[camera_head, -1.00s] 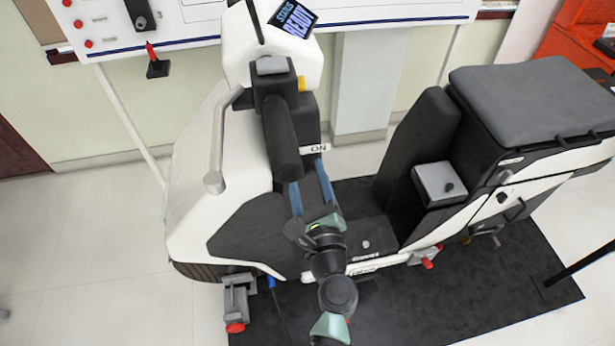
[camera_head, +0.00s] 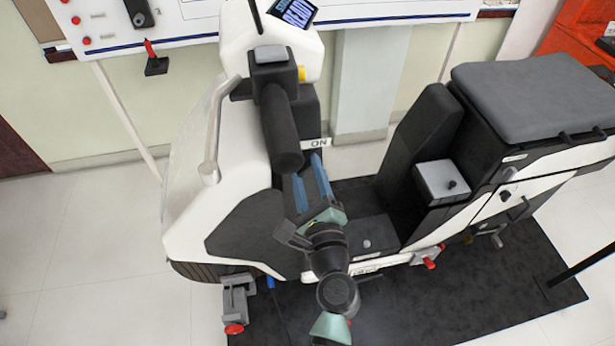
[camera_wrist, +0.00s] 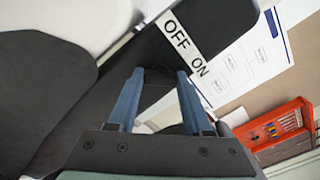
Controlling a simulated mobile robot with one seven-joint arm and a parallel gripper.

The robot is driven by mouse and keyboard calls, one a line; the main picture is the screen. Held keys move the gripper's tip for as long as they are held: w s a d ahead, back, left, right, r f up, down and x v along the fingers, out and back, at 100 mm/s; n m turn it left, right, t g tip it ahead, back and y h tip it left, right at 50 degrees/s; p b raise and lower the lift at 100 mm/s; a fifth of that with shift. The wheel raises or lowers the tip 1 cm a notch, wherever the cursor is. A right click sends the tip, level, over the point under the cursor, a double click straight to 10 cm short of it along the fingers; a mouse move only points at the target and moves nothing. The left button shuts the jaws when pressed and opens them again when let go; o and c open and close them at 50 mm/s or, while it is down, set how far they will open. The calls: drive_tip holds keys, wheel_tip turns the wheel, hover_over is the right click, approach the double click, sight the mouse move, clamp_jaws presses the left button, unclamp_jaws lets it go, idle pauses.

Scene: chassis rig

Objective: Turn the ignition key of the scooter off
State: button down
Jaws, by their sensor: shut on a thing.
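The scooter (camera_head: 185,215), white and black, stands in the middle of the head view. Its black handlebar grip (camera_head: 283,135) is just above my gripper. My gripper (camera_head: 309,162) reaches up to the panel behind the handlebar, its two blue fingers somewhat apart. In the wrist view the fingertips (camera_wrist: 160,76) lie against the dark panel, just below a white OFF/ON label (camera_wrist: 185,45). The label's ON end also shows in the head view (camera_head: 318,143). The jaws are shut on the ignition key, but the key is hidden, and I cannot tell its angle.
A lit display (camera_head: 296,12) tops the scooter's front. The grey seat (camera_head: 530,95) and a small grey box (camera_head: 441,182) are to the right. A black mat (camera_head: 430,310) lies beneath. An orange-red tray (camera_wrist: 270,131) shows in the wrist view. Light floor is open at left.

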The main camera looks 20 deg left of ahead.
drive_tip(key=n+b, duration=0.3)
drive_tip(key=n, duration=0.2)
drive_tip(key=shift+f+b, duration=0.2)
drive_tip(key=shift+b, duration=0.2)
drive_tip(key=shift+r+n+b, duration=0.1)
drive_tip(key=shift+n+b, duration=0.95)
drive_tip(key=shift+n, duration=0.85)
drive_tip(key=shift+c, duration=1.6)
unclamp_jaws()
drive_tip(key=shift+r, duration=0.1)
drive_tip(key=b+v, duration=0.2)
drive_tip(key=v, duration=1.1)
drive_tip(key=shift+b, duration=0.35)
